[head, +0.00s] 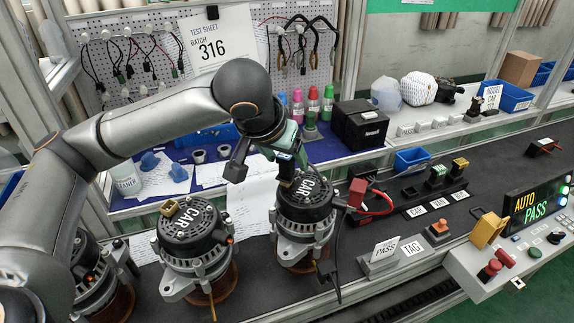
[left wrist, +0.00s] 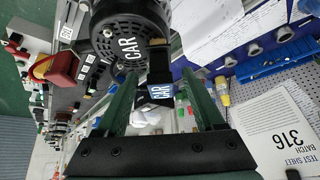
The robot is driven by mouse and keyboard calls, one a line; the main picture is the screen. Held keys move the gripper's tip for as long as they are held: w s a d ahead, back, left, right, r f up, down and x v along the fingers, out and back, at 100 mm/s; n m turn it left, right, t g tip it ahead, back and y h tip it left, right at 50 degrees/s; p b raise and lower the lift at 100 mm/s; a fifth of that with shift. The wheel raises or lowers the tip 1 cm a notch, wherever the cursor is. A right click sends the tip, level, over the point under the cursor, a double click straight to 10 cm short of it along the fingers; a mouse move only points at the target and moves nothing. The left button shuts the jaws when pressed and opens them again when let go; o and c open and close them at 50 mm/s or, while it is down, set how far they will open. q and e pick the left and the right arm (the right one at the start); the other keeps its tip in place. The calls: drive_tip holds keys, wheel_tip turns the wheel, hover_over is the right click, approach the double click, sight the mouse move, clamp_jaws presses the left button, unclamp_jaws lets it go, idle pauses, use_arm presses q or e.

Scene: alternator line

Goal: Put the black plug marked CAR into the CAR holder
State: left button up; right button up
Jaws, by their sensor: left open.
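The black plug with a blue CAR label (left wrist: 161,91) sits at the edge of the middle alternator marked CAR (head: 305,203). In the left wrist view it lies between the two green fingers of my left gripper (left wrist: 158,80), with gaps on both sides. In the head view my left gripper (head: 286,160) is above that alternator, open, and partly hides the plug. The CAR holder (head: 411,192) is a black block on the bench at right, behind a CAR label, and looks empty. My right gripper is not in view.
A red clamp with a red lead (head: 357,193) is beside the middle alternator. Another CAR alternator (head: 190,238) stands left. Green (head: 437,174) and yellow plugs (head: 460,164) stand in neighbouring holders.

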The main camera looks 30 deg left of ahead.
use_arm(q)
drive_tip(key=shift+w+f, duration=0.45)
drive_tip(key=shift+f, duration=0.15)
drive_tip(key=shift+c, duration=0.3)
clamp_jaws()
